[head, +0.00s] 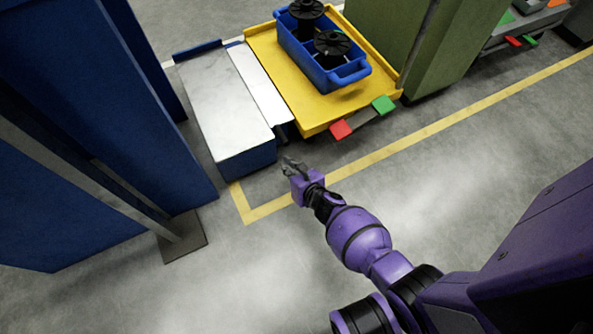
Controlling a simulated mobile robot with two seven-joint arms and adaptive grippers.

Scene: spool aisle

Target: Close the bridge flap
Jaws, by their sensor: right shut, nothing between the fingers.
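A narrow pale panel (261,82), which looks like the bridge flap, lies between the white-topped blue station (222,105) and the yellow cart top (318,106). It looks roughly flat; whether its edge rests on the cart, I cannot tell. A blue tote (321,56) with black spools (331,43) stands on the yellow top. My right gripper (287,162) is shut and empty, in front of the gap between station and cart, apart from the panel in the picture. My left gripper is not in view.
A red pedal (341,129) and a green pedal (383,104) stick out at the cart's front. A green cabinet (435,50) stands right of the cart. Tall blue panels (80,110) block the left. The floor in front, beyond the yellow line, is clear.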

